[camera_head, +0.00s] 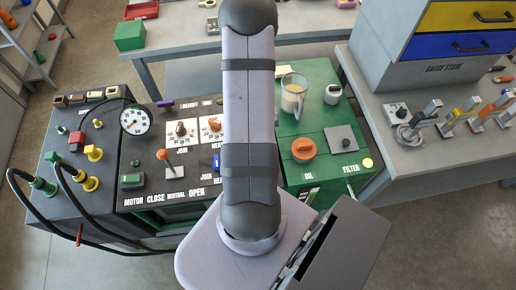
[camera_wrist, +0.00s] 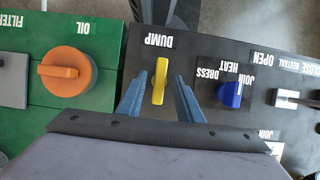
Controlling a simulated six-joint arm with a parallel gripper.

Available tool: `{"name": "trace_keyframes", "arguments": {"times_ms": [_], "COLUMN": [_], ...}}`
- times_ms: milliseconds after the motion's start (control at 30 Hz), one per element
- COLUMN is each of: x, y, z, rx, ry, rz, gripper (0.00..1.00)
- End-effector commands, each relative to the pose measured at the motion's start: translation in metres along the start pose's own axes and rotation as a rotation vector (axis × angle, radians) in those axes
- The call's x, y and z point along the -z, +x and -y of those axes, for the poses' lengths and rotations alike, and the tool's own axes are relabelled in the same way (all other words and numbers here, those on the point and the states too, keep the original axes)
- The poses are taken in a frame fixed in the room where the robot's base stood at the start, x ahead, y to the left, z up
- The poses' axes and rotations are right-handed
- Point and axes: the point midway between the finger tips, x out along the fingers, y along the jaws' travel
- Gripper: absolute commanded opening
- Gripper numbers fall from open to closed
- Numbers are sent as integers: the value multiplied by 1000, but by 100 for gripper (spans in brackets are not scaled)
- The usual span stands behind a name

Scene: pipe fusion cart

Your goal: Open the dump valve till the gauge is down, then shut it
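The dump valve's yellow handle (camera_wrist: 160,80) stands under the DUMP label in the wrist view, lying nearly upright in the picture. My gripper (camera_wrist: 160,84) has its two blue-grey fingers spread, one on each side of the handle, with a visible gap on both sides. In the head view my arm hides the valve and the gripper. The round gauge (camera_head: 136,119) has a white dial and black rim, at the back left of the black panel. Its needle is too small to read for certain.
A blue selector knob (camera_wrist: 231,94) is right of the valve in the wrist view. An orange OIL cap (camera_wrist: 66,71) is left, on the green box. In the head view an orange-tipped lever (camera_head: 166,160) stands on the panel, and a clear jug (camera_head: 293,95) sits on the green box.

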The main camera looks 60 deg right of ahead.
Motion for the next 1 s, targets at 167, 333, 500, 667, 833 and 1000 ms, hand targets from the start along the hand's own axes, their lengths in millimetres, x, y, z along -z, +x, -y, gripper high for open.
{"name": "trace_keyframes", "arguments": {"times_ms": [167,333,500,667,833,1000], "x": [0,0,0,0,0,0], "y": [0,0,0,0,0,0], "z": [0,0,0,1,1,1], "rx": [0,0,-5,-41,-40,-39], "ry": [0,0,-11,-97,-94,-94], "rz": [0,0,0,0,0,-1], "gripper": [33,2,0,0,0,33]}}
